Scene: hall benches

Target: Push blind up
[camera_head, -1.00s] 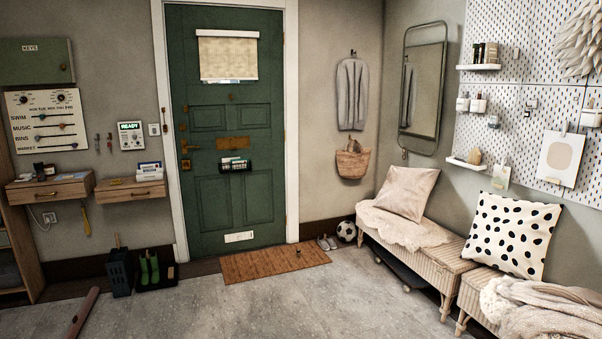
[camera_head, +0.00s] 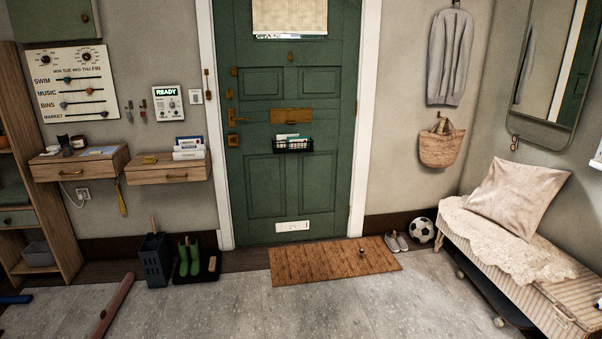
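The cream blind (camera_head: 290,17) hangs over the window in the upper part of the green door (camera_head: 333,190). Only its lower part shows at the top edge of the view; its top is cut off. A thin pale strip shows along its bottom edge. The door is shut. Neither of my grippers is in view, and nothing touches the blind.
A doormat (camera_head: 330,262) lies before the door. A boot tray with green boots (camera_head: 190,257) and a dark umbrella stand (camera_head: 155,260) stand to its left. The floor between is mostly clear.

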